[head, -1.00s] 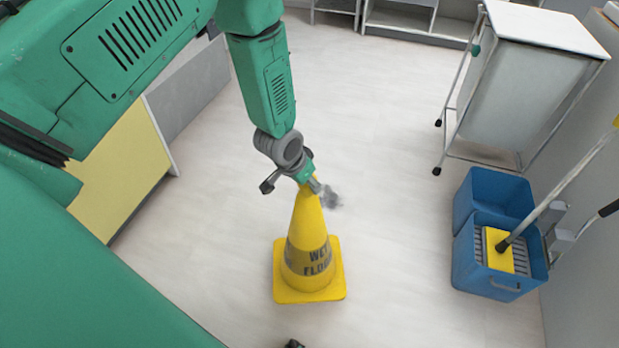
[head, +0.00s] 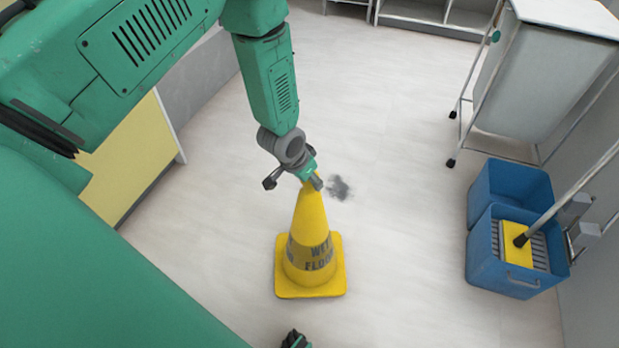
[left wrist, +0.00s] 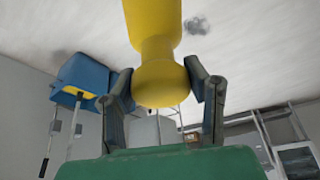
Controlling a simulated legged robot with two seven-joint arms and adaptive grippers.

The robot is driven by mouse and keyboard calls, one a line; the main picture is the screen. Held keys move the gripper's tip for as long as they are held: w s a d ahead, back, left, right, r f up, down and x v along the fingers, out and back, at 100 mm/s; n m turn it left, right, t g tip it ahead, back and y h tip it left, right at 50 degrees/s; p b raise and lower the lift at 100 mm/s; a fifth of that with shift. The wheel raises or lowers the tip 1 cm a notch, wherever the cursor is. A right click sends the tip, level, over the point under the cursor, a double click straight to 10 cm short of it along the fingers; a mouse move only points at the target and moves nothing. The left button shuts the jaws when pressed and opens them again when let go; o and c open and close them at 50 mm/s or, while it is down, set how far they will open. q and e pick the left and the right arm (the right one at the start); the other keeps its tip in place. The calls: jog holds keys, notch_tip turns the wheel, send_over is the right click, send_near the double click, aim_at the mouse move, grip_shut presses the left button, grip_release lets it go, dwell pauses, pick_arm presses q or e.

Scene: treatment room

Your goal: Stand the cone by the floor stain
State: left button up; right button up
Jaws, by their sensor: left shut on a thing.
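The yellow cone (head: 309,232) with "WET FLOOR" lettering is upright in the head view, below the middle. My left gripper (head: 309,181) is shut on its top; the fingers hide part of the tip. In the left wrist view the cone's top (left wrist: 160,80) sits between the two fingers of my left gripper (left wrist: 162,88). The dark grey floor stain (head: 339,188) is just right of the cone's tip in the head view. It also shows in the left wrist view (left wrist: 197,25). I cannot tell whether the cone's base touches the floor.
A blue mop bucket (head: 510,245) with a yellow mop stands at the right, below a white wheeled cart (head: 540,80). A yellow-fronted cabinet (head: 130,160) is at the left. Pale floor around the stain is clear.

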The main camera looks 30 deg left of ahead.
pick_arm(q)
jog(key=shift+d+f, duration=0.1)
jog(key=shift+f, duration=0.35)
jog(key=shift+f+b, duration=0.45)
jog(key=shift+b, duration=0.05)
jog(key=o, duration=1.2)
